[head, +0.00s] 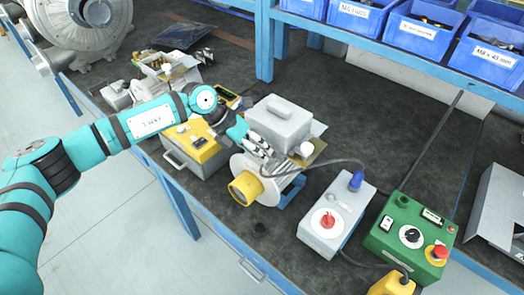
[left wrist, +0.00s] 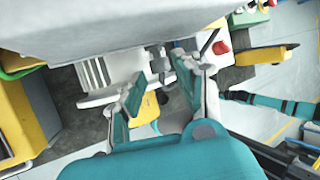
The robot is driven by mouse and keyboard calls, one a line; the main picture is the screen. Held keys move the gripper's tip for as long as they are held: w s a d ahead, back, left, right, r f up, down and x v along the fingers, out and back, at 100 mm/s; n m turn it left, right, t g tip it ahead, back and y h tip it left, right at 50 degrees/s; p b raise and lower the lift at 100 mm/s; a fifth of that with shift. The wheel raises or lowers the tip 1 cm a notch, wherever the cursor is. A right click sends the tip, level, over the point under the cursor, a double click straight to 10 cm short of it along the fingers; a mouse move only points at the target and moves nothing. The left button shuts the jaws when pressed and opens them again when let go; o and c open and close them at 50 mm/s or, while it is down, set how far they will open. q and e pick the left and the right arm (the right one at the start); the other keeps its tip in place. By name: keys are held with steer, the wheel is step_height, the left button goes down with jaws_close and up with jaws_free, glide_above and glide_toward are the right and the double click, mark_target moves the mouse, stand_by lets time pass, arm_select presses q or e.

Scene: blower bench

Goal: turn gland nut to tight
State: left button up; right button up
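The small blower (head: 262,180) stands on the bench, with a pale round housing, a yellow outlet (head: 245,187) and a grey box (head: 281,122) behind it. A dark cable (head: 335,163) runs from beside the box toward the switch box. My left gripper (head: 262,150) is over the blower, at the front of the grey box. In the left wrist view its two fingers (left wrist: 160,78) stand apart, with small metallic parts of the blower (left wrist: 158,62) beyond the gap. I cannot clearly make out the gland nut; the fingers cover that area. My right gripper is out of view.
A grey switch box (head: 335,215) with a red knob and a green control box (head: 411,235) stand to the right. Blue bins (head: 420,32) line the shelf behind. The bench's back middle is clear.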

arm_select(q)
steer(key=shift+x, duration=1.2)
steer(key=shift+r, duration=0.1)
jaws_close()
steer(key=shift+s+d+r+m+t+y+p, duration=0.1)
steer(key=shift+m+t+y+p, duration=0.1)
steer(key=shift+y+p, duration=0.15)
steer(key=shift+s+d+m+t+y+p, duration=0.1)
steer(key=shift+t+y+p, duration=0.1)
steer(key=shift+y, duration=0.15)
steer(key=shift+t+y+b, duration=0.4)
steer(key=shift+y, duration=0.6)
